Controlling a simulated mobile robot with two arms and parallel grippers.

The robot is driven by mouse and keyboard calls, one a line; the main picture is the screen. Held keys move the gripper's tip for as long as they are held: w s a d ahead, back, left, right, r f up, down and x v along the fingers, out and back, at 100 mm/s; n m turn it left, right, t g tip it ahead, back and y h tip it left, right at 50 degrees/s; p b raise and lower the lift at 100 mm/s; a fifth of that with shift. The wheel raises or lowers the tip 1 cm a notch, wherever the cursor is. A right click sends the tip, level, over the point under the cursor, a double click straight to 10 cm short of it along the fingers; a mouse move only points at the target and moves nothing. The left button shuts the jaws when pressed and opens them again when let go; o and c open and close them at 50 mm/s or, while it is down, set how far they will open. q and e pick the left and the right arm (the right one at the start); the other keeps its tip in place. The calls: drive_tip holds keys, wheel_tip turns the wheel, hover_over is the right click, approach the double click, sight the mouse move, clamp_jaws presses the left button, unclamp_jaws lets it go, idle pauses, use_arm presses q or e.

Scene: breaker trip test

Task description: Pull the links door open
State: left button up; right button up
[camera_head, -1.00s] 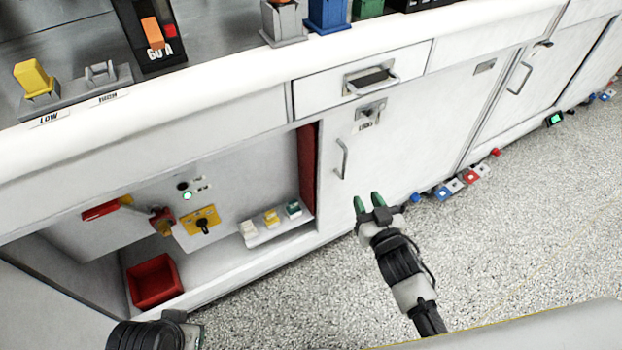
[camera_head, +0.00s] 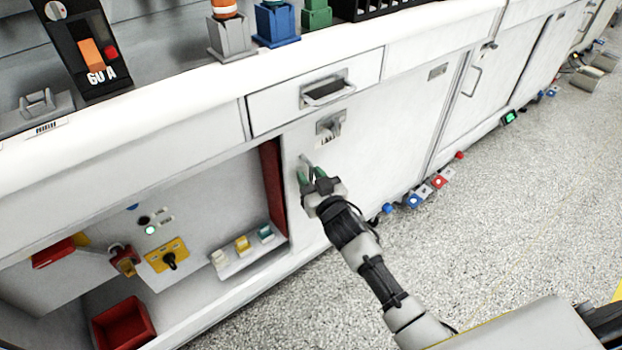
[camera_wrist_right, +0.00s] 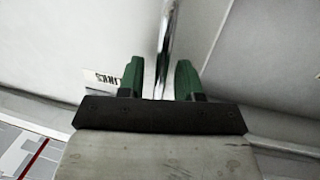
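The links door (camera_head: 385,125) is the white cabinet door right of the open compartment. It looks shut. Its label (camera_head: 328,141) sits under a small latch (camera_head: 329,123); the word LINKS shows on the label in the right wrist view (camera_wrist_right: 101,80). The upright metal handle (camera_head: 304,160) is near the door's left edge, its lower part hidden by my gripper. My right gripper (camera_head: 312,174) is at the handle. In the right wrist view the chrome handle bar (camera_wrist_right: 163,45) runs between the two green fingers (camera_wrist_right: 160,78), with gaps on both sides. My left gripper is not in view.
The open compartment (camera_head: 272,185) on the left holds a red bin (camera_head: 123,324) and switches. A drawer (camera_head: 360,75) with a pull is above the door. Several coloured pedals (camera_head: 413,201) lie on the floor to the right. The speckled floor before the door is clear.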

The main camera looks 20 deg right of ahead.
drive_tip(key=shift+c, duration=0.5)
clamp_jaws()
drive_tip(key=shift+s, duration=0.1)
